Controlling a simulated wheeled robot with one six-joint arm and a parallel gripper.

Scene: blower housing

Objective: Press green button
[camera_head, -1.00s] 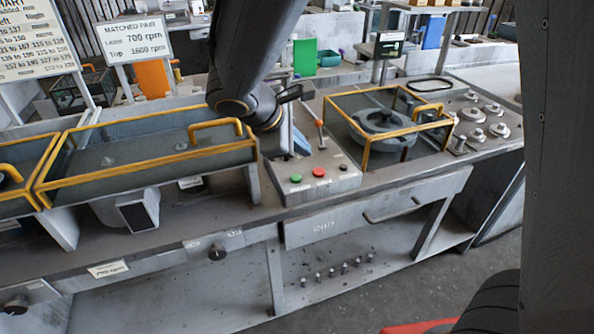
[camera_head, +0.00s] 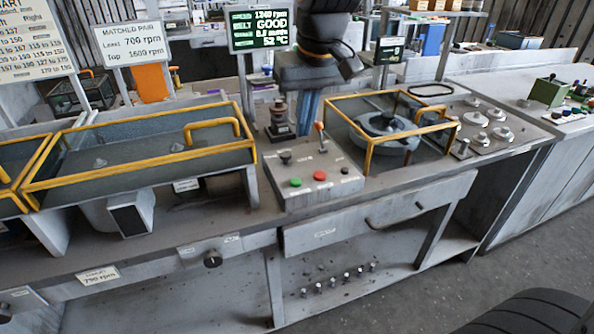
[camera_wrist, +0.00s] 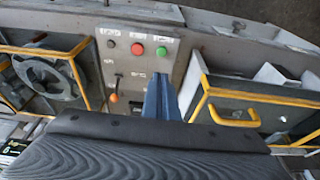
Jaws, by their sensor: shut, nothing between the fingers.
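The green button (camera_head: 295,182) sits at the front left of a grey control box (camera_head: 290,203), beside a red button (camera_head: 320,176). It also shows in the wrist view (camera_wrist: 161,51), just beyond the fingertips. My gripper (camera_head: 305,125) has blue fingers, pointing down at the back of the box. In the wrist view my gripper (camera_wrist: 160,80) is shut and empty, with its tips apart from the green button in the picture. The height of the tips above the box is hard to tell.
An orange-knobbed lever (camera_head: 319,127) and black knobs stand on the box. Yellow-railed guards flank it, one over a tray (camera_head: 150,170) at left, one around a round housing (camera_head: 385,128) at right. Open floor lies at front right.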

